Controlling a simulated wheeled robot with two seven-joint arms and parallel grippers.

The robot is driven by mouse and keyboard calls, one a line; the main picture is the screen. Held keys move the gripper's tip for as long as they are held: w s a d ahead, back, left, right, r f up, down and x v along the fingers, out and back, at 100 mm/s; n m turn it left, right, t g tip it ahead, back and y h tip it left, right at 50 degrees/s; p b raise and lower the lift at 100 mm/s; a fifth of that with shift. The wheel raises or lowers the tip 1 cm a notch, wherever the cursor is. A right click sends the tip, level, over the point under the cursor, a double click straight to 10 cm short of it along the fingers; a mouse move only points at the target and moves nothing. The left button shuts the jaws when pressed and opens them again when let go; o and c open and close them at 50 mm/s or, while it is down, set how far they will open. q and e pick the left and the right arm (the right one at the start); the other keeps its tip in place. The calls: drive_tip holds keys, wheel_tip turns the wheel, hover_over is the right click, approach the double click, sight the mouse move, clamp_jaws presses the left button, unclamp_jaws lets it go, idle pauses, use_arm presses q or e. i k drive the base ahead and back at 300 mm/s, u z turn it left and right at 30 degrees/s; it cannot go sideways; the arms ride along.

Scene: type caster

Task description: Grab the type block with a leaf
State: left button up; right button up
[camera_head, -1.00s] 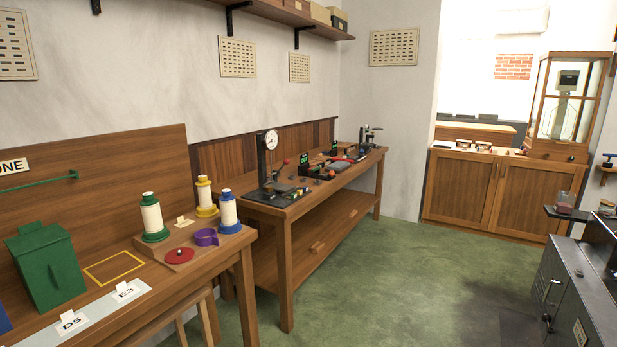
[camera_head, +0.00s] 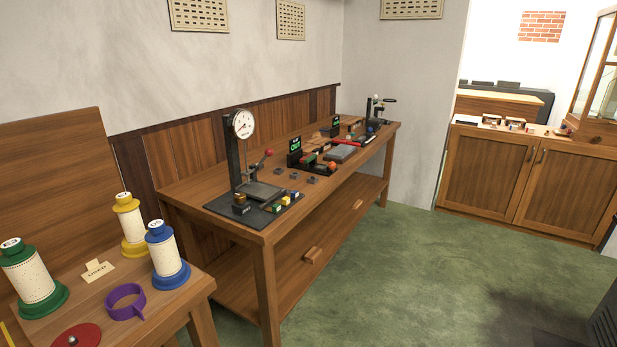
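No type block with a leaf can be made out. Several small coloured blocks (camera_head: 284,201) stand on the dark base plate of a dial gauge stand (camera_head: 240,150) on the long wooden bench, too small to read any mark. Small dark pieces (camera_head: 296,175) lie on the bench top behind them. More small pieces (camera_head: 513,123) lie on the far cabinet top, also too small to tell. Neither of my grippers shows in the view.
The long bench (camera_head: 215,178) runs along the left wall, with a lower shelf (camera_head: 314,254). A nearer table (camera_head: 187,297) at lower left holds green, yellow and blue spools (camera_head: 168,256) and a purple ring (camera_head: 125,302). Green floor (camera_head: 400,270) is clear right of the bench, up to the cabinet (camera_head: 487,178).

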sight(311, 180)
drive_tip(key=z, duration=0.85)
drive_tip(key=k, duration=1.1)
drive_tip(key=z, duration=0.7)
drive_tip(key=i, duration=2.35)
drive_tip(key=u, duration=0.5)
drive_tip(key=i, duration=2.25)
drive_tip(key=u, duration=0.7)
drive_tip(key=i, duration=1.7)
drive_tip(key=u, duration=1.5)
drive_tip(key=i, duration=1)
drive_tip(key=u, duration=1.15)
